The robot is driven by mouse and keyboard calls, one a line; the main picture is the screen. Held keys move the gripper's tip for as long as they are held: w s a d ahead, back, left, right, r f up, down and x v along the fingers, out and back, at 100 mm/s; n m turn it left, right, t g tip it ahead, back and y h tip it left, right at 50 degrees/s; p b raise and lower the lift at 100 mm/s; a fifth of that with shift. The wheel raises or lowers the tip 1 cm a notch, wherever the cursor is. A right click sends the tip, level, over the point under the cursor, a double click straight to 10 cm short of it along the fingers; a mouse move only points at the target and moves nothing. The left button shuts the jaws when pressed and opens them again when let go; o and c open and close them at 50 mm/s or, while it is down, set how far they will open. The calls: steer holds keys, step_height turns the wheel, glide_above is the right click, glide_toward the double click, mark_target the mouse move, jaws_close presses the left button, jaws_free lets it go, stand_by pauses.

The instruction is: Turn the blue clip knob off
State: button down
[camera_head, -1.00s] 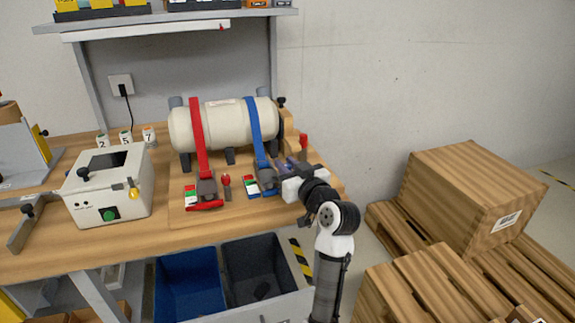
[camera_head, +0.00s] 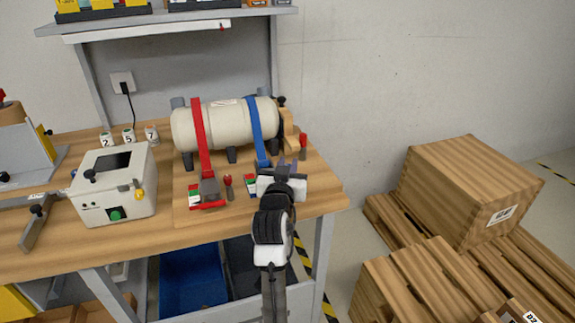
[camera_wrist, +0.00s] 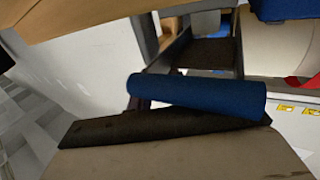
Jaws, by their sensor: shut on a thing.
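The blue strap (camera_head: 256,130) runs over a cream tank (camera_head: 225,127) and down to its clip, which my gripper mostly hides in the head view. A red and green marker (camera_head: 250,185) shows beside the clip. In the wrist view the blue clip knob (camera_wrist: 196,95) is a blue cylinder lying across the dark fingers. My gripper (camera_head: 283,170) is shut on this knob at the front of the tank board. The knob's tilt cannot be told from the head view.
A red strap (camera_head: 199,140) with a red clip (camera_head: 209,193) and a small red-topped lever (camera_head: 228,185) stand to the left. A white control box (camera_head: 114,187) is further left.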

steer(key=shift+m+h, duration=0.3)
steer(key=shift+h, duration=0.2)
steer(key=c, duration=1.4)
jaws_free()
steer(key=shift+o, duration=0.2)
steer(key=b+v, duration=0.3)
steer(key=v, duration=1)
steer(key=shift+s, duration=0.4)
steer(key=shift+a+r, duration=0.15)
steer(key=shift+a, duration=0.05)
